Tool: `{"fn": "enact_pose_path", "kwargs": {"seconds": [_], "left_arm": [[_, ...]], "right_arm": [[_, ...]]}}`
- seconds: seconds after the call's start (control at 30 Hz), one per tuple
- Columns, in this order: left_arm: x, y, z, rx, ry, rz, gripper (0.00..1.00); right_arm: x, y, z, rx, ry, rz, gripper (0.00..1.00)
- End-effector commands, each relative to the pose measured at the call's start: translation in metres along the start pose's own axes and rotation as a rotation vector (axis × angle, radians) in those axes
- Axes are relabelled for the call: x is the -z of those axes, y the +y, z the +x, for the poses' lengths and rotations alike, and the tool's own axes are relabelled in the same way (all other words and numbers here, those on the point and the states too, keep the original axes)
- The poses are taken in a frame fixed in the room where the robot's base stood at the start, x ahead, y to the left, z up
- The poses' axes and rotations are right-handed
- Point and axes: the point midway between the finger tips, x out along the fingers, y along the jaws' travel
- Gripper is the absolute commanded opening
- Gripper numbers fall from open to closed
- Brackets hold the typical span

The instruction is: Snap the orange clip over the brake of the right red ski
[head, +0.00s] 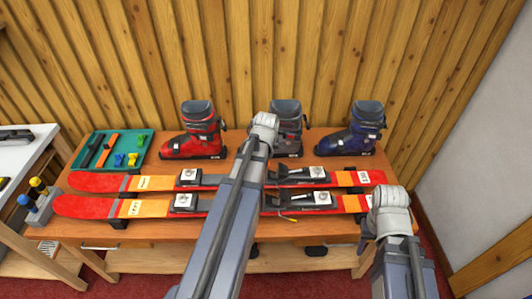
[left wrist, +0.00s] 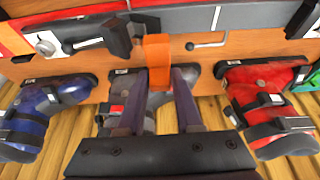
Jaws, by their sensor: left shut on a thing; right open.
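Two red skis lie side by side on the bench, a far ski (head: 100,182) and a near ski (head: 85,207), with bindings on top. An orange clip (left wrist: 157,58) is between the fingers of my left gripper (left wrist: 156,85), which is shut on it. The clip is at a ski edge in the left wrist view, with a metal brake rod (left wrist: 88,43) to its left and another (left wrist: 207,45) to its right. I cannot tell whether it touches the ski. My left forearm hides this spot in the head view. My right gripper (head: 367,243) is open near the bench's front right.
Red (head: 196,138), grey (head: 287,130) and blue (head: 362,133) boots stand behind the skis. A teal tray (head: 128,167) with several small parts is at the back left. A grey holder (head: 40,212) with bottles stands at the left end.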

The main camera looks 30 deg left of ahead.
Motion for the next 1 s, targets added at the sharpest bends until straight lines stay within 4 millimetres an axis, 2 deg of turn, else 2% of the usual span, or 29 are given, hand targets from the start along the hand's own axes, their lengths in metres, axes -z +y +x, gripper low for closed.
{"fn": "enact_pose_path", "kwargs": {"seconds": [0.6, 0.8, 1.0], "left_arm": [[-0.021, 0.0, 0.052, 0.0, 0.0, 0.0, 0.0], [-0.025, 0.0, 0.06, 0.0, 0.0, 0.0, 0.0], [-0.025, 0.0, 0.06, 0.0, 0.0, 0.0, 0.0]], "right_arm": [[0.003, -0.005, 0.056, 0.0, 0.0, 0.0, 0.5], [0.004, -0.006, 0.065, 0.0, 0.0, 0.0, 0.5], [0.004, -0.006, 0.065, 0.0, 0.0, 0.0, 0.5]]}}
